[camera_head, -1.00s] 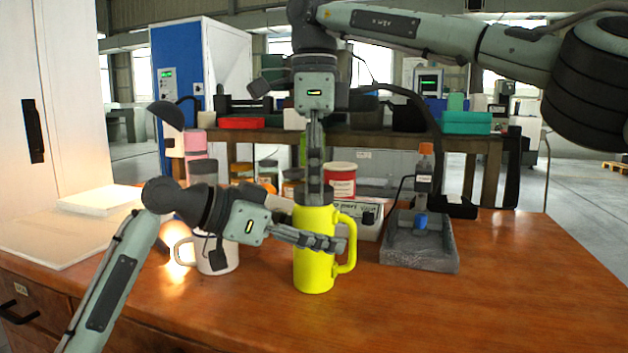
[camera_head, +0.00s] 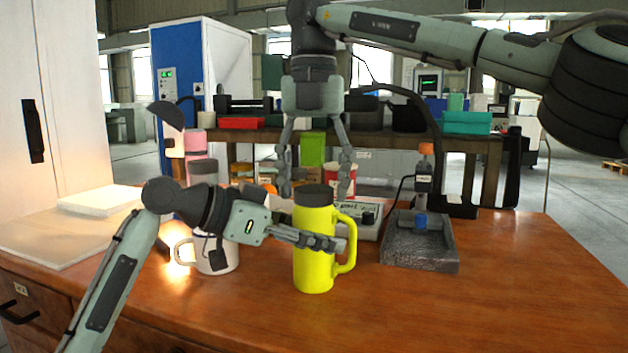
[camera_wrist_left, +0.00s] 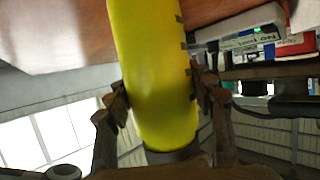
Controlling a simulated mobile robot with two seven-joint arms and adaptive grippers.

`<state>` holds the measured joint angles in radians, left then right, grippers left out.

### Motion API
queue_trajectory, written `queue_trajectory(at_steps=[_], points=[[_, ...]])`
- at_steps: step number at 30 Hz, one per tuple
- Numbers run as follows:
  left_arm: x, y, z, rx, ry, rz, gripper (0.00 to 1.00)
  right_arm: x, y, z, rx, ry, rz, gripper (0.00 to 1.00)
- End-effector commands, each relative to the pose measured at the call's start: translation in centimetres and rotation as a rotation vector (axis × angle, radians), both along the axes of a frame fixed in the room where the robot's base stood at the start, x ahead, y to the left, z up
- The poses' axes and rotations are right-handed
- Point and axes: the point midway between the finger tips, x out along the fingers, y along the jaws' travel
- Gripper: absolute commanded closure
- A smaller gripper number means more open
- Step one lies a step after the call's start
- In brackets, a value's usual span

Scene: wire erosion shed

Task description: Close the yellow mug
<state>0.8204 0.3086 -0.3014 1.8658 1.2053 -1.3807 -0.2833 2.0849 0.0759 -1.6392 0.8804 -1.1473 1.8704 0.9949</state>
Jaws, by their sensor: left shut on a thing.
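The yellow mug (camera_head: 314,270) stands upright on the wooden table, its handle on the right. A dark grey lid (camera_head: 315,195) sits on its top; I cannot tell how tightly. My left gripper (camera_head: 325,243) is shut around the mug's body from the left. In the left wrist view the mug (camera_wrist_left: 152,60) fills the space between the fingers of the left gripper (camera_wrist_left: 162,98). My right gripper (camera_head: 316,182) points down above the mug with its fingers spread, one on each side of the lid and apart from it.
A white mug (camera_head: 217,258) stands close behind my left gripper. A grey tray with a bottle (camera_head: 420,252) stands to the right. A red-lidded jar, a white box and other containers are behind the yellow mug. The table's front right is clear.

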Motion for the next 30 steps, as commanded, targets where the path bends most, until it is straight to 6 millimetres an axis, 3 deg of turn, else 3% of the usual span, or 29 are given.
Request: queue_trajectory(at_steps=[10,21,30], points=[[0.0,0.0,0.0,0.001,0.0,0.0,1.0,0.0,0.0,0.1,0.0,-0.002,0.001,0.28],[0.0,0.0,0.0,0.001,0.0,0.0,1.0,0.1,0.0,4.2,0.0,-0.002,0.0,0.28],[0.0,0.0,0.0,0.001,0.0,-0.001,1.0,0.0,0.0,4.5,0.0,-0.002,0.001,0.28]])
